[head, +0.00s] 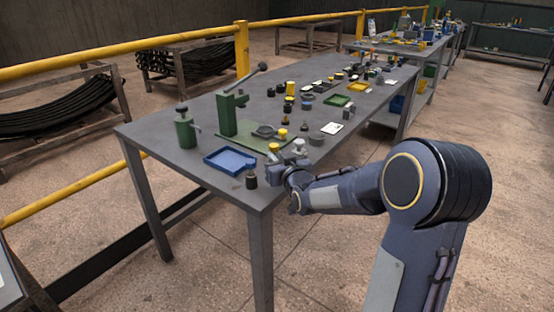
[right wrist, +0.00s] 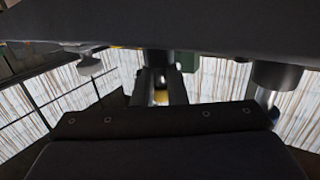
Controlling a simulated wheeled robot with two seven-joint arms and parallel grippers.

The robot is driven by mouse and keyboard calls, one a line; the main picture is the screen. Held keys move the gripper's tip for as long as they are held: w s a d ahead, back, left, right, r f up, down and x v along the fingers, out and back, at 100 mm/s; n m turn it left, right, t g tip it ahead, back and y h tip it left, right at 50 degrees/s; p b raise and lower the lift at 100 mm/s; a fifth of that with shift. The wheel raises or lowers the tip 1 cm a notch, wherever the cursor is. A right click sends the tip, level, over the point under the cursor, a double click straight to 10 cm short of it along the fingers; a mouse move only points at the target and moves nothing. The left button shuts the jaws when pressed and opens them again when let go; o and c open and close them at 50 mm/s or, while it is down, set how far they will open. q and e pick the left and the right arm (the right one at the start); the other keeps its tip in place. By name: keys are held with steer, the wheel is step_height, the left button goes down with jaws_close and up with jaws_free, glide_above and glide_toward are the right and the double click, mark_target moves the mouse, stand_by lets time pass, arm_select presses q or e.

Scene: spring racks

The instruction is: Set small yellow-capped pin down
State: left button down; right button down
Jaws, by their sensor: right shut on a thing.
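My right gripper (head: 280,167) is at the near right edge of the grey table, low over the top. In the right wrist view a small yellow cap (right wrist: 160,97) shows between the fingers, and the jaws are shut on the yellow-capped pin. In the head view a yellow cap (head: 273,147) shows right at the fingertips, but I cannot tell whether it is the held pin. Whether the pin touches the table is hidden. My left gripper is not in view.
A blue tray (head: 229,161) and a small dark bottle (head: 251,180) are left of the gripper. Behind them are a green lever press (head: 229,118) and a green canister (head: 185,130). Several small caps, pins and trays crowd the table (head: 160,152) farther back.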

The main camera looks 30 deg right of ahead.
steer(key=shift+s+f, duration=0.1)
steer(key=shift+f, duration=0.55)
steer(key=c, duration=1.4)
jaws_free()
steer(key=shift+a, duration=0.1)
steer(key=shift+s, duration=0.3)
steer(key=s, duration=0.2)
steer(key=s+r, duration=0.1)
steer(key=s, duration=0.4)
steer(key=shift+a+r, duration=0.35)
steer(key=shift+r, duration=0.05)
steer(key=s+a+f+g+y, duration=0.25)
steer(key=s+a+g, duration=0.2)
steer(key=s, duration=0.45)
steer(key=s+a+f+g+y, duration=0.25)
steer(key=s+a, duration=0.35)
steer(key=s, duration=0.4)
steer(key=s+a+f+g+y, duration=0.25)
steer(key=s+a+g, duration=0.2)
steer(key=s, duration=0.45)
steer(key=shift+h, duration=0.35)
steer(key=r+p, duration=2.1)
steer(key=shift+a, duration=0.3)
